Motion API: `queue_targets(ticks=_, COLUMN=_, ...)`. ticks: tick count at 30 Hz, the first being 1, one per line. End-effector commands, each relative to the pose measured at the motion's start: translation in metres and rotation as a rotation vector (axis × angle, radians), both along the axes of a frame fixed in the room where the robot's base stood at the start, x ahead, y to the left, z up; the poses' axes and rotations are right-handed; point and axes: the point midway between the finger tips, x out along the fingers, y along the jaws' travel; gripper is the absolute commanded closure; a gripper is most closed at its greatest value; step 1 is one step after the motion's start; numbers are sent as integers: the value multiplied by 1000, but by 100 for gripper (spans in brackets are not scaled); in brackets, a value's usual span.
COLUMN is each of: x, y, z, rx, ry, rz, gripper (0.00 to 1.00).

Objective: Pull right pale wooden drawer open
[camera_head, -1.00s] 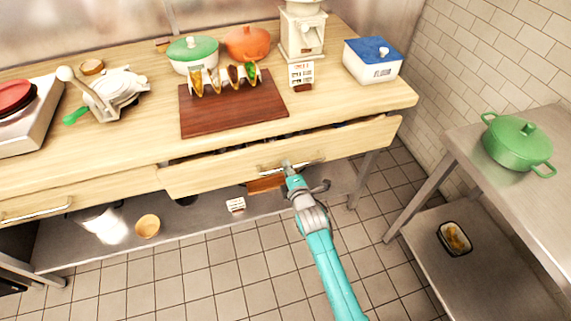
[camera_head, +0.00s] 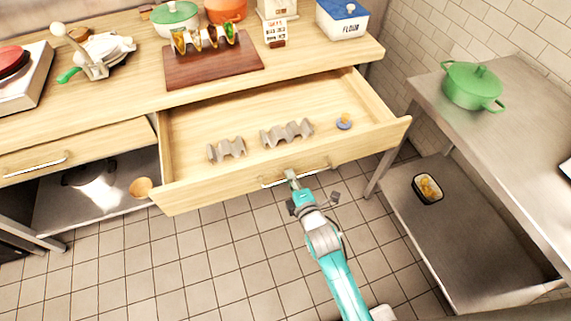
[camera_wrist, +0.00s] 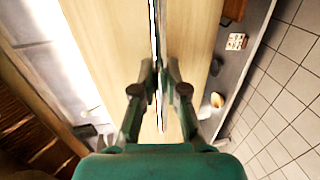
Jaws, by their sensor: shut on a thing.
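The right pale wooden drawer (camera_head: 340,151) stands well out from the counter in the head view, with its inside in plain sight. Its metal bar handle (camera_head: 274,182) runs along the front face. My gripper (camera_head: 291,176) is shut on this handle near the middle of the drawer front. In the wrist view my gripper (camera_wrist: 159,72) has its two fingers on either side of the thin handle bar (camera_wrist: 155,30), in front of the pale drawer front (camera_wrist: 192,40). The left part of the wrist view is too bright to read clearly.
Inside the drawer lie two grey wavy holders (camera_head: 287,133) and a small blue-based item (camera_head: 344,122). A left drawer (camera_head: 90,144) is shut. A steel side table (camera_head: 500,130) with a green pot (camera_head: 472,86) stands at right. The tiled floor (camera_head: 230,260) in front is clear.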

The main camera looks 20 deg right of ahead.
Motion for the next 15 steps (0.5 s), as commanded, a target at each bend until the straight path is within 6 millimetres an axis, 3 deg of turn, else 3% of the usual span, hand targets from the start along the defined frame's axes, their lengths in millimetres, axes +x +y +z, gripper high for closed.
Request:
queue_targets(ticks=6, x=-37, y=0, z=-2, rx=0, ry=4, rz=0, gripper=100)
queue_targets(ticks=15, x=-54, y=0, z=-1, rx=-1, ry=2, rz=0, gripper=100)
